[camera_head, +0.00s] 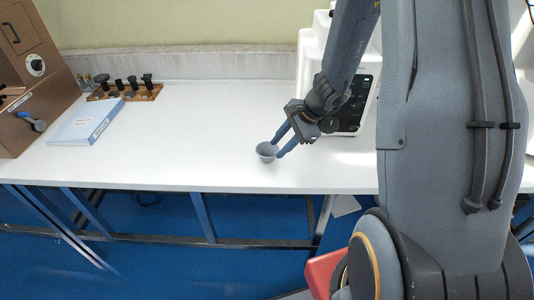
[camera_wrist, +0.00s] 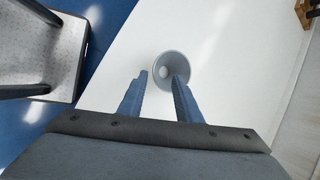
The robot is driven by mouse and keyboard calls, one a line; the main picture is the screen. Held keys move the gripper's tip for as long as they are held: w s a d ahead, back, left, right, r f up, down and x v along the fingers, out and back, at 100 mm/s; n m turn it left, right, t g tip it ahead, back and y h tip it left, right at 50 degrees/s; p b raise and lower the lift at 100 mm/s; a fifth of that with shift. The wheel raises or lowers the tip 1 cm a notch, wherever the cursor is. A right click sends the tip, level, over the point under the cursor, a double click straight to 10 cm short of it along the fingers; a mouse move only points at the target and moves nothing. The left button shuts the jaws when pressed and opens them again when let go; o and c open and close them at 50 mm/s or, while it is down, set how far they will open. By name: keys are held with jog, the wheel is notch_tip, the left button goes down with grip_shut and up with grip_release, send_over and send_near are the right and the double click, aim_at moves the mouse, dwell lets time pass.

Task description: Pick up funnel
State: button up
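The funnel (camera_head: 266,151) is a small grey cone with its wide mouth up, near the front edge of the white bench (camera_head: 200,150). In the wrist view the funnel (camera_wrist: 171,70) lies just past my fingertips, with its round inner hole showing. My gripper (camera_head: 282,142) reaches down to it from the upper right. In the wrist view the two blue fingers of my gripper (camera_wrist: 161,77) stand apart, and the right fingertip overlaps the funnel's lower rim. The left fingertip is just left of the rim. I cannot tell whether either finger touches it.
A blue-and-white box (camera_head: 87,122) lies at the left, by a wooden rack (camera_head: 126,92) with several black-topped pieces. A brown machine (camera_head: 35,75) stands at the far left. A white machine (camera_head: 312,50) stands behind my gripper. The middle of the bench is clear.

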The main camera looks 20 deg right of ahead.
aim_at(268, 159)
jog(key=a+f, duration=0.1)
jog(key=a+f+p, duration=0.1)
jog(key=f, duration=0.1)
jog(key=shift+w, duration=0.1)
jog(key=shift+w+a+f, duration=0.2)
jog(key=shift+f, duration=0.2)
grip_shut()
